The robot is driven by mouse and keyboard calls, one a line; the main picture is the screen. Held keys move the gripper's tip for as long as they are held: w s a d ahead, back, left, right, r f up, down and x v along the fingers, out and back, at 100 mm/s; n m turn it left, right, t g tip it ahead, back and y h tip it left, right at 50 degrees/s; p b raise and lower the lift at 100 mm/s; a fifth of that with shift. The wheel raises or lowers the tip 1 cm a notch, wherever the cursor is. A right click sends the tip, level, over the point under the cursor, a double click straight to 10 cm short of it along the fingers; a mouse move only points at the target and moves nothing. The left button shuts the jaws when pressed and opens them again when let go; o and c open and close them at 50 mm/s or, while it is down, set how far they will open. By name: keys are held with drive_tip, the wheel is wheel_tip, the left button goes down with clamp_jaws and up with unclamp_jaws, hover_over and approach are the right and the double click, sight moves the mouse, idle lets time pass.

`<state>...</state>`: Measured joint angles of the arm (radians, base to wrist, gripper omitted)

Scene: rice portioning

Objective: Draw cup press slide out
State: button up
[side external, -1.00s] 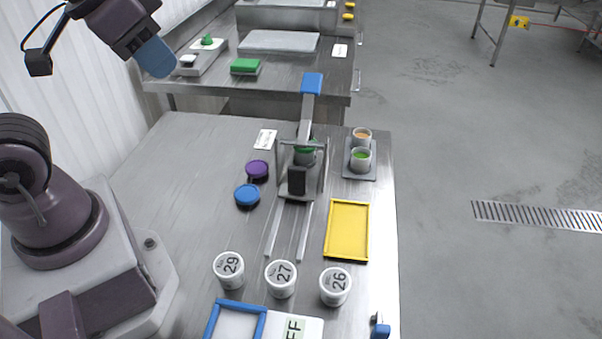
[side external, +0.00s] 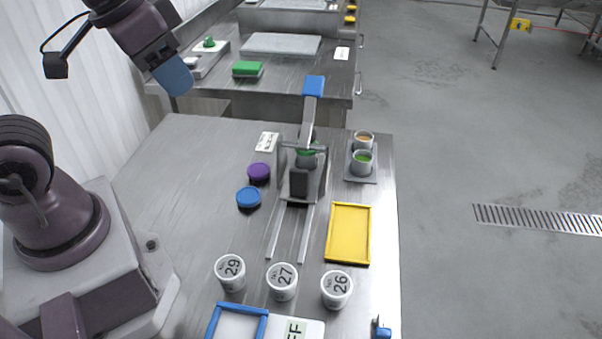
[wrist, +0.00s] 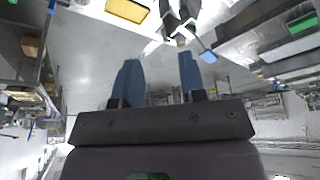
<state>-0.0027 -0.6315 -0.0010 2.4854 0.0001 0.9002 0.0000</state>
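The metal press (side external: 282,160) stands in the middle of the table, its lever raised with a blue handle (side external: 313,86) on top. A cup with green on it (side external: 307,158) sits inside the press frame, partly hidden by the lever and frame. The slide with a dark block (side external: 298,184) is at the front of the press. Two bare rails (side external: 307,232) run forward from it. My gripper (side external: 178,80) is high at the upper left, well away from the press. In the wrist view its two blue fingers (wrist: 160,75) are apart with nothing between them. The blue handle (wrist: 208,56) shows beyond them.
Purple (side external: 259,173) and blue (side external: 249,197) round lids lie left of the press. Numbered white cups (side external: 283,281) and a blue-framed tray (side external: 239,308) stand in front. The left tabletop is clear.

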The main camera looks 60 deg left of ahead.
drive_tip(key=w+f+m+g, duration=0.2)
drive_tip(key=w+f+g, duration=0.1)
drive_tip(key=w+f, duration=0.4)
drive_tip(key=m+g, duration=0.1)
drive_tip(key=m, duration=0.6)
approach(299, 170)
wheel_tip(299, 170, down, 11)
drive_tip(key=shift+w+r, duration=0.1)
drive_tip(key=shift+w, duration=0.05)
drive_tip(key=shift+c, duration=0.4)
clamp_jaws()
